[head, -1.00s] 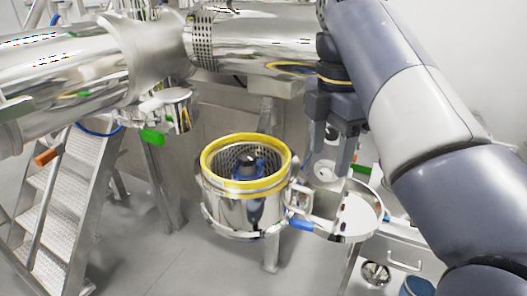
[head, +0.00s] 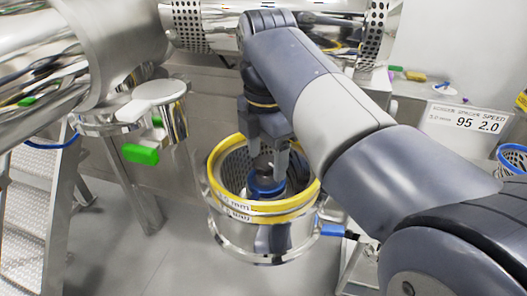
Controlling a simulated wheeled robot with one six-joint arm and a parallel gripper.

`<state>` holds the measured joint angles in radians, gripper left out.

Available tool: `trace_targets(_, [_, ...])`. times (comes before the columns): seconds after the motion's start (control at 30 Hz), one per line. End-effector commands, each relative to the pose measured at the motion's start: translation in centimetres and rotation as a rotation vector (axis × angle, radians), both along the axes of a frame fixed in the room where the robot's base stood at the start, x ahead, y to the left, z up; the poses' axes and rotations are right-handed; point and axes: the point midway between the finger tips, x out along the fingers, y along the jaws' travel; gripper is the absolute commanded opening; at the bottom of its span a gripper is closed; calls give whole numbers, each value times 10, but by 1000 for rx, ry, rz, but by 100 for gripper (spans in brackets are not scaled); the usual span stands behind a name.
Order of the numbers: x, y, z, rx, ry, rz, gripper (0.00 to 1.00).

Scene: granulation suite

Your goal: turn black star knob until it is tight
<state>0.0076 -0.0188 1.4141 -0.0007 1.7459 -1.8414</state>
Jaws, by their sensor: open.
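The black star knob (head: 264,166) sits in the middle of a round steel housing (head: 262,236), on top of a blue part (head: 266,186). A perforated screen (head: 235,168) lines the inside of the housing, and a yellow ring (head: 217,192) runs round its rim. My gripper (head: 268,160) points down into the housing, with its fingers spread to either side of the knob. The fingers and my arm hide part of the knob. I cannot tell whether the fingertips touch it.
A steel machine body and pipe (head: 125,40) stand behind and to the left. A green-handled clamp (head: 140,153) hangs left of the housing. Metal steps (head: 30,215) stand at far left. A sign (head: 465,122) and a blue-rimmed basket (head: 512,158) are at right. Open floor lies in front.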

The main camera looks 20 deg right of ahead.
Motion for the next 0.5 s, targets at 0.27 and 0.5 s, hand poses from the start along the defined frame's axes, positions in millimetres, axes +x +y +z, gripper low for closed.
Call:
trace_targets(0.27, [0, 0, 0, 0, 0, 0, 50])
trace_targets(0.5, [0, 0, 0, 0, 0, 0, 30])
